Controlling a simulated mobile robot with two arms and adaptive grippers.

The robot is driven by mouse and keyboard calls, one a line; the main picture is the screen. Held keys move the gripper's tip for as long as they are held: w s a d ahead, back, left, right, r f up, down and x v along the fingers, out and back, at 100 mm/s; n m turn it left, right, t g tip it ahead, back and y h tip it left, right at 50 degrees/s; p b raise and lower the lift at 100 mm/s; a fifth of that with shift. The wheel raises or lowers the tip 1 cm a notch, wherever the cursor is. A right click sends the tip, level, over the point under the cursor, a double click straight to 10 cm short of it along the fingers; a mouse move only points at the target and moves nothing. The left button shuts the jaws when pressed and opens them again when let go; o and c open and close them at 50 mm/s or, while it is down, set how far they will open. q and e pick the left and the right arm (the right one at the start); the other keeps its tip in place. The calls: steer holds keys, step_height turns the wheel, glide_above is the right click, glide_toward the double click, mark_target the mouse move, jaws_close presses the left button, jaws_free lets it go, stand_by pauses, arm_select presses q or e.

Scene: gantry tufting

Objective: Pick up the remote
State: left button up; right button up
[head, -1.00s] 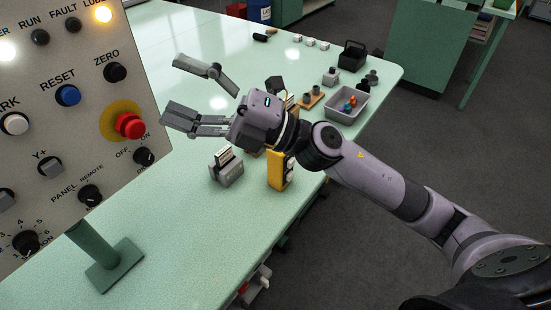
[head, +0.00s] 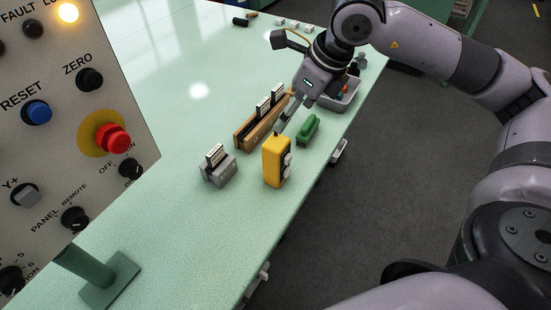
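The yellow remote (head: 274,163) stands upright on the pale green table near its right edge, with grey knobs on its right side. My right gripper (head: 281,128) reaches down from the upper right, its visible fingertips just above and behind the remote's top. I cannot tell whether they touch it. The fingers show nearly edge-on, so their opening is unclear. My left gripper is not in view.
A grey card holder (head: 218,170) stands left of the remote. A wooden rack (head: 246,134) and a green object (head: 307,130) stand behind it. A grey tray (head: 349,101) is farther back. A control panel (head: 60,130) fills the left.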

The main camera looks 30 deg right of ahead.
mark_target(276, 141)
steer(key=p+x, duration=0.1)
steer(key=x, duration=0.8)
steer(key=p+x, duration=0.2)
steer(key=x, duration=0.1)
steer(key=shift+s+d+f, duration=0.1)
steer(key=shift+d+f, duration=0.1)
steer(key=shift+d, duration=0.1)
steer(key=shift+w+a+f, duration=0.1)
steer(key=shift+w+f, duration=0.15)
steer(key=shift+f, duration=0.3)
steer(key=shift+c, duration=0.5)
jaws_close()
steer(key=shift+r, duration=0.1)
